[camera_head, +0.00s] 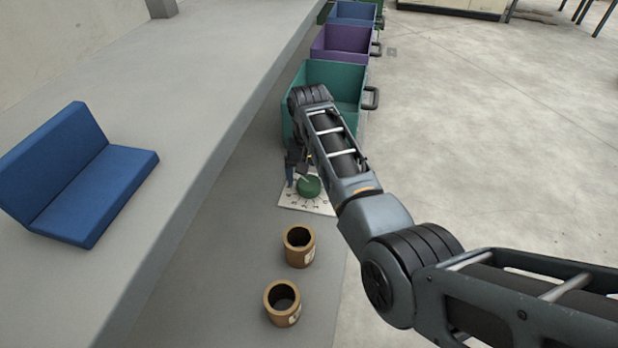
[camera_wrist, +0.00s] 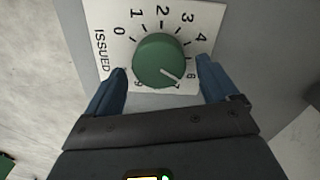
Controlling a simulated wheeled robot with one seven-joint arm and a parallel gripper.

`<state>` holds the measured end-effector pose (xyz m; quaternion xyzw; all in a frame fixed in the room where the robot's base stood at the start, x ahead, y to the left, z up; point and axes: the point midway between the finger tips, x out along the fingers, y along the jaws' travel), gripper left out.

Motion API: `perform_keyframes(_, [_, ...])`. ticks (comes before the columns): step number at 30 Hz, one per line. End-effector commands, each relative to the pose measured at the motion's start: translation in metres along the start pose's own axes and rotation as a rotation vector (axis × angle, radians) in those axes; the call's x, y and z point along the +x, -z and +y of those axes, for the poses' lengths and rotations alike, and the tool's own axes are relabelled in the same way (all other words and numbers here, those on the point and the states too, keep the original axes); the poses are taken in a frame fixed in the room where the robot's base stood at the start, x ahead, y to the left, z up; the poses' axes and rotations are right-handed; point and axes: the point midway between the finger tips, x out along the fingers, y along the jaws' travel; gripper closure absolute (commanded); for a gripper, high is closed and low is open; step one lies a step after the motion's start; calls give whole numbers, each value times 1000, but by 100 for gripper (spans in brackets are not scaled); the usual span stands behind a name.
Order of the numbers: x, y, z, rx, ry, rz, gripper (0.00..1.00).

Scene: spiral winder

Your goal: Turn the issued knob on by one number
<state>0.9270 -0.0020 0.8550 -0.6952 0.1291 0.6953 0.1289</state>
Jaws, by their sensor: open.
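The issued knob (camera_wrist: 160,62) is round and green, on a white dial plate (camera_wrist: 113,20) marked ISSUED, with numbers around it. My gripper (camera_wrist: 161,69) is open, with one blue finger on each side of the knob. I cannot tell whether the fingers touch it. In the head view the knob (camera_head: 309,186) shows beside my gripper (camera_head: 294,178), and the arm partly covers the area. The 5 and some lower numbers are hidden by my gripper.
Two brown pots (camera_head: 299,246) (camera_head: 283,302) stand on the grey surface nearer than the dial. A teal bin (camera_head: 335,75) stands just beyond it, with purple (camera_head: 340,43) and blue (camera_head: 352,13) bins behind. A raised grey shelf with a blue folded pad (camera_head: 85,180) is at left.

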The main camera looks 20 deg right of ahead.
Motion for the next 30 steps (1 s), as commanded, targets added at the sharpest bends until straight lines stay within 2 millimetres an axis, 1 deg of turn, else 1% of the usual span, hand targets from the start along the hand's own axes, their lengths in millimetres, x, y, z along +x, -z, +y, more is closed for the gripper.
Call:
perform_keyframes(1, [-8, 1, 0, 0, 1, 5, 13])
perform_keyframes(6, [-37, 1, -1, 0, 2, 5, 13])
perform_keyframes(9, [-50, 1, 0, 0, 2, 4, 13])
perform_keyframes(12, [-60, 1, 0, 0, 1, 3, 13])
perform_keyframes(17, [-66, 0, 0, 0, 0, 1, 13])
perform_keyframes(30, [-66, 0, 0, 0, 0, 1, 13])
